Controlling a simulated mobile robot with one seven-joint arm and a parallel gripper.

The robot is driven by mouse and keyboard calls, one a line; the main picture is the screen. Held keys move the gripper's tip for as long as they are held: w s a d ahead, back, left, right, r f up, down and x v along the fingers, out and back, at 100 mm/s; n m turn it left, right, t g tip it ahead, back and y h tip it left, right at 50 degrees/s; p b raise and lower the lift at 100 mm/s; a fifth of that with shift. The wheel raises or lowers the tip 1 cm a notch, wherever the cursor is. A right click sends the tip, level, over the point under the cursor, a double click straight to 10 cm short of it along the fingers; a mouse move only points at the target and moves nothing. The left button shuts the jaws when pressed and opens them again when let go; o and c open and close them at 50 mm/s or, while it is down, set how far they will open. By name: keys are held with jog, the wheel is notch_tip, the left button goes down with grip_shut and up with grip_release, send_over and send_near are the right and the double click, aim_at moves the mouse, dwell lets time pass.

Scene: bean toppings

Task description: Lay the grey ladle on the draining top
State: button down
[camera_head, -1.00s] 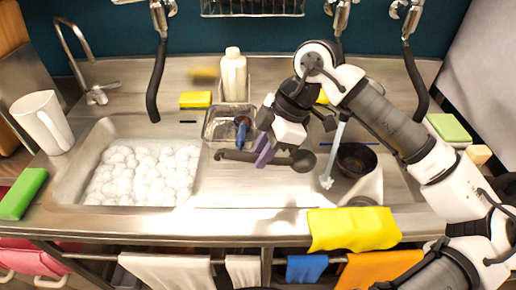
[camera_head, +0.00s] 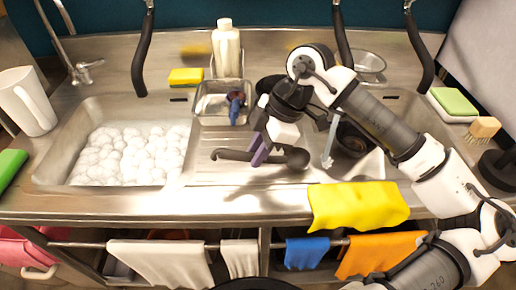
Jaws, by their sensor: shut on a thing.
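The dark grey ladle (camera_head: 233,155) lies across between the fingers of my gripper (camera_head: 258,156), with its hooked handle end to the left and its round bowl to the right. My gripper's purple fingers point down and are shut on the handle. The ladle is over the bare metal draining top (camera_head: 205,173) between the two basins. A shadow falls on the metal in front of it; I cannot tell whether the ladle touches the surface. My arm hides part of the area behind and to the right.
A foam-filled basin (camera_head: 125,158) is on the left. A metal tray (camera_head: 211,119) with a blue item stands behind the ladle, with a white bottle (camera_head: 227,48) beyond. A dark bowl (camera_head: 352,138) is in the right basin. A yellow cloth (camera_head: 358,206) hangs over the front edge.

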jog(key=c, duration=1.2)
grip_release()
jog(key=b+v, duration=0.2)
jog(key=v, duration=1.1)
jog(key=shift+d+r, duration=0.25)
jog(key=shift+r, duration=0.1)
